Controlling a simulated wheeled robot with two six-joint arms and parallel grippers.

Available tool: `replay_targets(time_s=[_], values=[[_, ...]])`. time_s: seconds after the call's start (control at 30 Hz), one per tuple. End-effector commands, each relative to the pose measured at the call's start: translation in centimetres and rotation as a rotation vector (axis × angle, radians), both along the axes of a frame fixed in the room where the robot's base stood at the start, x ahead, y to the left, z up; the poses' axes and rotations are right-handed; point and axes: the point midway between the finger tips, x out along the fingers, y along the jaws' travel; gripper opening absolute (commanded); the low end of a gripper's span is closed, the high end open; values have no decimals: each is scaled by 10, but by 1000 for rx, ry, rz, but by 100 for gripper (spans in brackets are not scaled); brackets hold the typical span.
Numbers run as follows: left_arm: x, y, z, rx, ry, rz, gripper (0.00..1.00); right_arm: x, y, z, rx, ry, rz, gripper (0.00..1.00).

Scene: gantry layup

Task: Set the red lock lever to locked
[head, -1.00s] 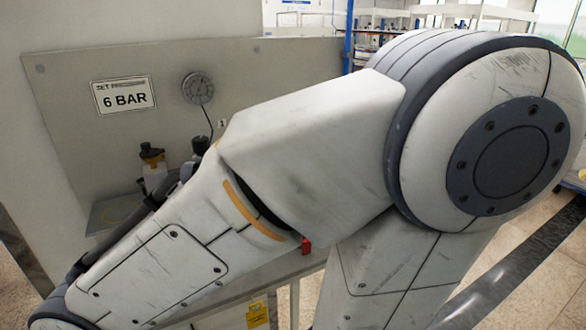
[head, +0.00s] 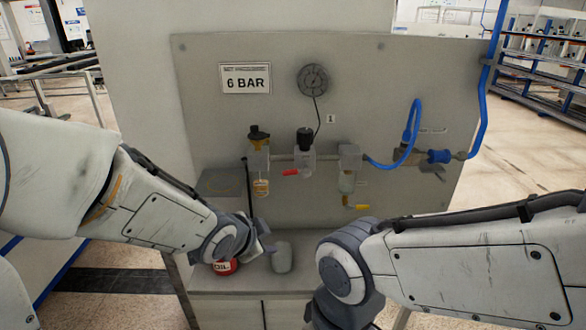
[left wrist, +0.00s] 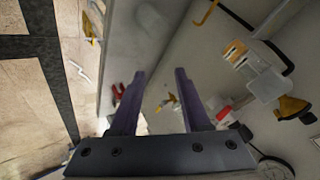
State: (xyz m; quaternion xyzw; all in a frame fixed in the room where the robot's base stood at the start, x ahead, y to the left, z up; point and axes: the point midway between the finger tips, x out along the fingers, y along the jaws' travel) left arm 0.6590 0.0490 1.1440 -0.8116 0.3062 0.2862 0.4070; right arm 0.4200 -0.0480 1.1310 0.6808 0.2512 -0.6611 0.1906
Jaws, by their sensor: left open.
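In the left wrist view the red part (left wrist: 222,113) beside the clear bowls appears to be this lever. My left gripper (head: 264,247) is low in front of the panel, below the lever and apart from it. In the left wrist view its two dark fingers (left wrist: 160,73) are spread with nothing between them. My right arm comes in from the right; its gripper is hidden or out of frame.
A yellow lever (head: 356,206) hangs under the right-hand unit. A blue hose (head: 408,135) loops at right. A "6 BAR" sign (head: 246,79) hangs above.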

Motion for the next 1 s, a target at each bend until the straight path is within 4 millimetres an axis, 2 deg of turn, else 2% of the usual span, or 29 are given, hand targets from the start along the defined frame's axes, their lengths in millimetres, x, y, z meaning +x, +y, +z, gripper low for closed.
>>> replay_targets(time_s=[0.03, 0.1, 0.23, 0.4, 0.63, 0.77, 1.0], values=[[24, 5, 4, 12, -96, -61, 47, 0, 0, 2, 0, 0, 0, 70], [50, 7, 14, 26, -244, -170, 47, 0, 0, 3, 0, 0, 0, 70], [78, 10, 34, 34, -498, -348, 47, 0, 0, 5, 0, 0, 0, 70], [84, 15, 56, 15, -751, -496, 47, 0, 0, 7, 0, 0, 0, 70], [81, 18, 71, -9, -896, -561, 47, 0, 0, 9, 0, 0, -1, 70], [91, 7, 73, -13, -903, -567, 47, 0, 0, 17, 0, 0, -1, 70], [123, -25, 74, -13, -902, -566, 47, 0, 0, 38, 0, 0, -2, 70]])
